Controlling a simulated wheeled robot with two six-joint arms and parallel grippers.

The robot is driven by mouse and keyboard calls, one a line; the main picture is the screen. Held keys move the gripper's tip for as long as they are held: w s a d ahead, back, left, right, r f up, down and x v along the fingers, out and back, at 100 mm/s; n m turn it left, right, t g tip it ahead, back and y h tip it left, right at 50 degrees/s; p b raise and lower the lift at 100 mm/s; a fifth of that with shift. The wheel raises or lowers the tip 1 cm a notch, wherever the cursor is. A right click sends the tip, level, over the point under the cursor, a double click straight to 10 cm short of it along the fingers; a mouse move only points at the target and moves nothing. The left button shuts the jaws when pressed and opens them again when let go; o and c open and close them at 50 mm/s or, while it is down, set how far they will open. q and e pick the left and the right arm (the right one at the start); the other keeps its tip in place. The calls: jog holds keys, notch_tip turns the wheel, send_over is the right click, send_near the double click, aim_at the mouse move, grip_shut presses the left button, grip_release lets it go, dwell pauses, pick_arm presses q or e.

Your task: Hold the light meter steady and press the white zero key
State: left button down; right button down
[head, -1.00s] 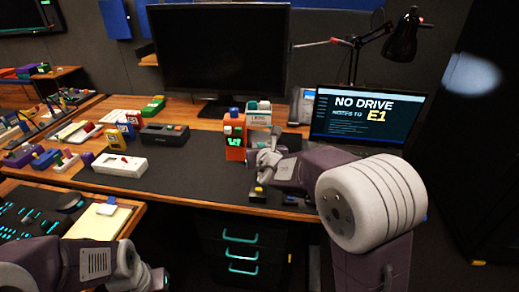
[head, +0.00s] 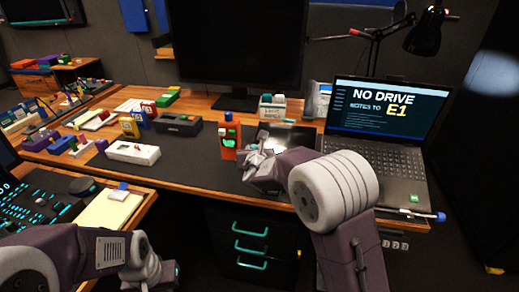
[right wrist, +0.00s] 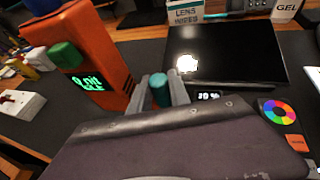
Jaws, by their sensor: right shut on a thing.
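An orange device (head: 229,136) with a lit green display stands upright on the dark desk mat; I take it as the light meter. It has a blue top in the head view. In the right wrist view the orange device (right wrist: 85,65) shows a green block beside its glowing display. I cannot make out a white zero key on it. My right gripper (right wrist: 163,88) is shut on a teal cylindrical piece (right wrist: 160,92), just right of the orange device and apart from it. My left gripper (head: 172,272) is low in the head view; its fingers are unclear.
A glossy black panel (right wrist: 225,55) lies behind my right gripper, with a lens wipes box (right wrist: 185,12) beyond. A laptop (head: 385,125) stands at right. A white box (head: 133,153) and a black box (head: 179,125) sit left. The mat's middle is clear.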

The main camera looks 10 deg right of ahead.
jog(key=shift+w+a+f+b, duration=0.25)
jog(key=shift+w+a+f, duration=0.45)
jog(key=shift+a+f, duration=0.25)
jog(key=shift+w+a+f+b, duration=0.25)
jog(key=shift+w+a+f, duration=0.4)
jog(key=shift+a+f, duration=0.2)
jog(key=shift+f+b, duration=0.45)
jog(key=shift+s+f, duration=0.1)
dwell(1.7)
